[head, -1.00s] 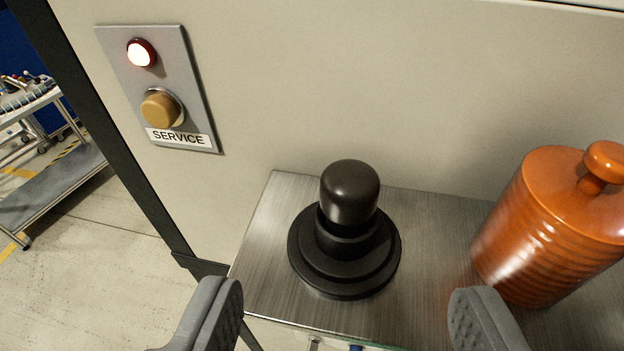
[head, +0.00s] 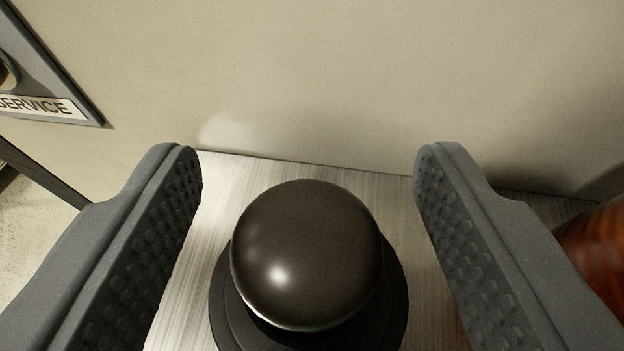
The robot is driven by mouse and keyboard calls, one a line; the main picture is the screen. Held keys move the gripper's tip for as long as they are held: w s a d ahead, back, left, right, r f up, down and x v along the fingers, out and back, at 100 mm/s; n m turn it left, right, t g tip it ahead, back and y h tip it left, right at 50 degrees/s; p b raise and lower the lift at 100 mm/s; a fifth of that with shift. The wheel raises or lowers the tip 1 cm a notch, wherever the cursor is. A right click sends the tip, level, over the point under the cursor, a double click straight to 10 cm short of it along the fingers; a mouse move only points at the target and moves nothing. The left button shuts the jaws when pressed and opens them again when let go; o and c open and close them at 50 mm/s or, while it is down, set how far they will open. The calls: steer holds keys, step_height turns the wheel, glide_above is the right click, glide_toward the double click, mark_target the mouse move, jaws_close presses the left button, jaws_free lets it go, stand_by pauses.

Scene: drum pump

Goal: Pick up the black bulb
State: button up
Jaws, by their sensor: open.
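The black bulb (head: 305,250) is a smooth, glossy rounded knob low in the middle of the head view. It sits on a round black stepped base (head: 392,312) on a brushed metal shelf (head: 228,190). My gripper (head: 305,165) is open, with one grey padded finger on each side of the bulb. Bare metal shows between each finger and the bulb, so neither appears to touch it. The bulb hides most of its base and neck.
A plain beige wall (head: 330,80) stands close behind the shelf. A grey panel with a SERVICE label (head: 40,106) is on it at the left. An orange ribbed jar (head: 600,250) is at the right edge, partly hidden by my right finger.

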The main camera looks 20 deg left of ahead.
mark_target(308, 236)
steer(key=c, duration=1.1)
steer(key=shift+o, duration=0.2)
steer(key=shift+r, duration=0.2)
steer(key=shift+r+p, duration=0.45)
steer(key=shift+r, duration=1.15)
